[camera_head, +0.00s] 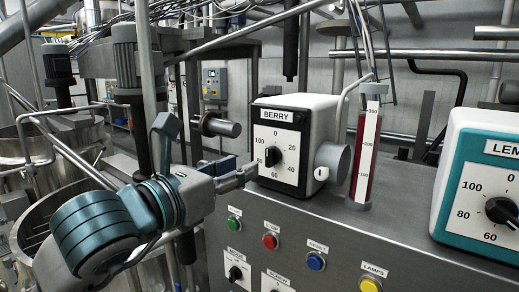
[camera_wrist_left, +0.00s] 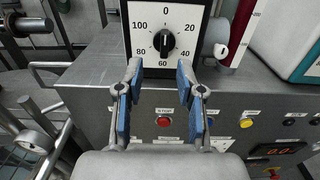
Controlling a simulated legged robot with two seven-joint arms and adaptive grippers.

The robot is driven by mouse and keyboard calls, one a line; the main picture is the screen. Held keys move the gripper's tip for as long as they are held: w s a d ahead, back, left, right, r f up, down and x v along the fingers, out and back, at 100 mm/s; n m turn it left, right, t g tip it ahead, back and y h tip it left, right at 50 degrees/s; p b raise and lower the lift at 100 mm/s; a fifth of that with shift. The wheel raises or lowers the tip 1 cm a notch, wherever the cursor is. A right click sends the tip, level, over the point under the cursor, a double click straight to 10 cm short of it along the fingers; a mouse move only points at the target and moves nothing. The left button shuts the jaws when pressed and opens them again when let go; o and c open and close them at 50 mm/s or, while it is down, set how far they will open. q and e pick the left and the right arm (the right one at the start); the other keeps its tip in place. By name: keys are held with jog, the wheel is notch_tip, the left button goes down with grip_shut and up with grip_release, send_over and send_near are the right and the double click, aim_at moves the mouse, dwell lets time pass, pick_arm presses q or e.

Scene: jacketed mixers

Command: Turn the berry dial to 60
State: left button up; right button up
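The berry dial is a black knob (camera_head: 272,156) on a white scale plate, on a white and black box labelled BERRY (camera_head: 310,125). In the left wrist view the knob (camera_wrist_left: 164,42) is upper centre, with 0 at the top and 60 at the bottom of its scale. My left gripper (camera_head: 248,172) is just left of the dial face in the head view. In the left wrist view its two blue-padded fingers (camera_wrist_left: 160,78) are apart and empty, with tips below and either side of the knob. My right gripper is out of view.
A red sight tube (camera_head: 365,155) stands right of the berry box. A teal LEMON dial box (camera_head: 490,190) is further right. Green, red, blue and yellow buttons (camera_head: 316,262) and small switches line the steel panel below. Vats and pipes (camera_head: 60,160) fill the left.

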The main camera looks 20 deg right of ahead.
aim_at(268, 158)
pick_arm(q)
jog(key=x, duration=0.2)
jog(key=p+x, duration=0.1)
jog(key=x, duration=0.4)
jog(key=shift+s+d+p, duration=0.35)
jog(key=shift+s, duration=0.05)
jog(key=shift+w+d, duration=0.1)
jog(key=shift+w, duration=0.15)
jog(key=shift+a, duration=0.5)
jog(key=shift+c, duration=0.7)
jog(key=c, duration=0.4)
jog(key=shift+s, duration=0.1)
grip_shut()
jog(key=shift+s, duration=0.1)
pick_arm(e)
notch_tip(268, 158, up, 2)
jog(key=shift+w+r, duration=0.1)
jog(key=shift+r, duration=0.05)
